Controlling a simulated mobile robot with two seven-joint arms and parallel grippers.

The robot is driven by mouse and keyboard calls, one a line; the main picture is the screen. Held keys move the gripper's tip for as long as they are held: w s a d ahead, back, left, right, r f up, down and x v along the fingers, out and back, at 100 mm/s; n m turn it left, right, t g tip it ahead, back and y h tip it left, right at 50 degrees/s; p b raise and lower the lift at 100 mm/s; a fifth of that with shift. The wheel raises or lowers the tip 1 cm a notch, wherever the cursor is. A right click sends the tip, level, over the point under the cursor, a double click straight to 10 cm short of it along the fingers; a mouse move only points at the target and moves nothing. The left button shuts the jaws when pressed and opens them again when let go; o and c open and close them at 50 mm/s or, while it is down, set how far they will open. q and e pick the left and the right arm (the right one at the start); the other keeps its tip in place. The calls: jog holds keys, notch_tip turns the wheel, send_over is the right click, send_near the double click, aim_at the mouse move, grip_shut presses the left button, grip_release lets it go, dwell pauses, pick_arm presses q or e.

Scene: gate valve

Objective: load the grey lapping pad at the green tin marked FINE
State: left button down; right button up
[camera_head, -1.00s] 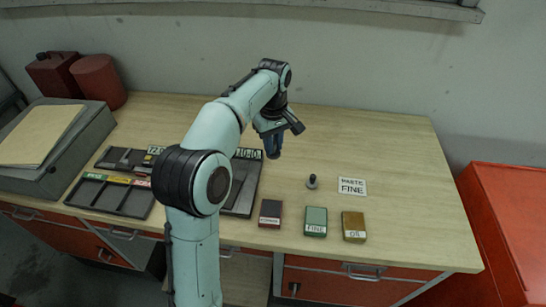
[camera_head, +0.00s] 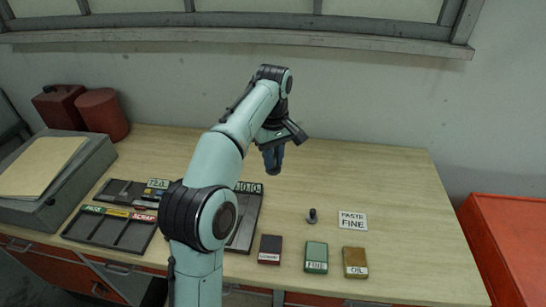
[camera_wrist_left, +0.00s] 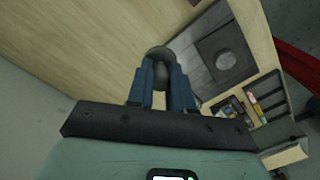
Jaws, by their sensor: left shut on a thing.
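The green tin marked FINE (camera_head: 316,254) stands near the bench's front edge, between a dark tin and a brown tin. My left gripper (camera_head: 273,160) points down above the bench, behind and left of the green tin and well apart from it. In the left wrist view its blue fingers (camera_wrist_left: 161,88) are shut on a grey rounded thing, seemingly the lapping pad (camera_wrist_left: 160,60). Its underside is hidden. My right gripper is not in view.
A dark tin (camera_head: 270,248) and a brown OIL tin (camera_head: 355,261) flank the green tin. Behind are a small dark-knobbed piece (camera_head: 312,216) and a PASTE FINE card (camera_head: 352,221). Dark trays (camera_head: 110,228) lie left. The bench's right side (camera_head: 410,200) is clear.

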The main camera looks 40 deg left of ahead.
pick_arm(q)
jog(key=s+d+f+m+b, duration=0.1)
jog(key=d+f+m+b, duration=0.2)
jog(key=d+f, duration=0.2)
jog(key=s+d+f+m+b, duration=0.1)
jog(key=d+f+m+b, duration=0.2)
jog(key=d+f, duration=0.3)
jog(key=s+d+f+m+b, duration=0.2)
jog(key=d+f+m, duration=0.1)
jog(key=d+f, duration=0.2)
jog(key=shift+d+f+b, duration=0.15)
jog(key=shift+d+b, duration=0.25)
jog(key=shift+d, duration=0.6)
jog(key=shift+w+f, duration=0.1)
jog(key=shift+f, duration=0.15)
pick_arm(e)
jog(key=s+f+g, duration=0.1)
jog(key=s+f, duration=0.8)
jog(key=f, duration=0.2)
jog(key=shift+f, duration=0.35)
pick_arm(q)
jog(key=shift+f+b, duration=0.5)
jog(key=shift+f, duration=0.05)
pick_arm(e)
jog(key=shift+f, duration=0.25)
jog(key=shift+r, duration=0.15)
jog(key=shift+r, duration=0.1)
